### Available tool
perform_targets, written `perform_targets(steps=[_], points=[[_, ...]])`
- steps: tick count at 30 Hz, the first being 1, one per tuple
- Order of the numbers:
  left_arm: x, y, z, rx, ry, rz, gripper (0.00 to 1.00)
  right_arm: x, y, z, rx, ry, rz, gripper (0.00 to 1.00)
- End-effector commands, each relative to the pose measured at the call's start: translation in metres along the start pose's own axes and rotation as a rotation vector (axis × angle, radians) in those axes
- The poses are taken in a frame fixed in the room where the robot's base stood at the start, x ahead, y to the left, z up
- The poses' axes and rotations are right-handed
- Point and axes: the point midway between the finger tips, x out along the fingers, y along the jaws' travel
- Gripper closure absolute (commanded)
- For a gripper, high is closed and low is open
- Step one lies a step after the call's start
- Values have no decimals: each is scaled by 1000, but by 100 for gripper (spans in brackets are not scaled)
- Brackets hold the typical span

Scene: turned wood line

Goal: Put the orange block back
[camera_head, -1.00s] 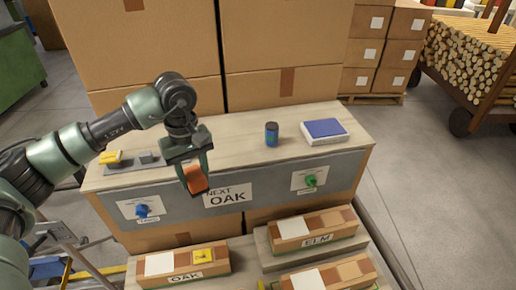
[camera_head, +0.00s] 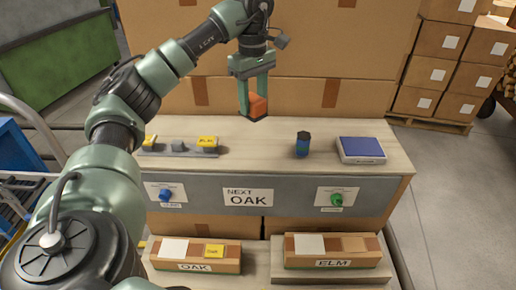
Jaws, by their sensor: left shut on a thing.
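My left gripper (camera_head: 256,100) is shut on the orange block (camera_head: 259,107). It holds the block with the fingers pointing down, in front of the large cardboard boxes. The block appears above the rear part of the wooden bench top (camera_head: 265,150); the exact height is hard to tell. A low grey rack (camera_head: 178,153) lies on the bench to the left of the block. On it are a yellow block (camera_head: 207,141), a grey block (camera_head: 177,146) and another yellow piece (camera_head: 150,141), partly hidden by my arm. My right gripper is not in view.
A dark blue can (camera_head: 302,145) and a blue-topped white box (camera_head: 361,149) stand on the right of the bench. The front panel has a blue knob (camera_head: 166,195), a "NEXT OAK" sign (camera_head: 248,197) and a green knob (camera_head: 337,199). Boxes labelled OAK (camera_head: 195,267) and ELM (camera_head: 333,264) sit below.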

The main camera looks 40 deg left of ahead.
Motion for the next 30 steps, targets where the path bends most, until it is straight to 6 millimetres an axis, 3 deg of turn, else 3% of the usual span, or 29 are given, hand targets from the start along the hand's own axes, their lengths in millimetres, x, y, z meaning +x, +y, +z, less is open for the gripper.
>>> perform_targets(steps=[1,3,9,17,24,30], points=[[22,0,1,3,-2,-4,91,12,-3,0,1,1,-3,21],[41,0,1,3,-2,-4,91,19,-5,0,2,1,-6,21],[80,0,0,2,0,-2,91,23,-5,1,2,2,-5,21],[100,0,0,2,1,1,91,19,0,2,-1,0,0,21],[131,0,0,3,1,-1,91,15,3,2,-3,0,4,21],[134,1,0,3,1,2,91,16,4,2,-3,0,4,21]])
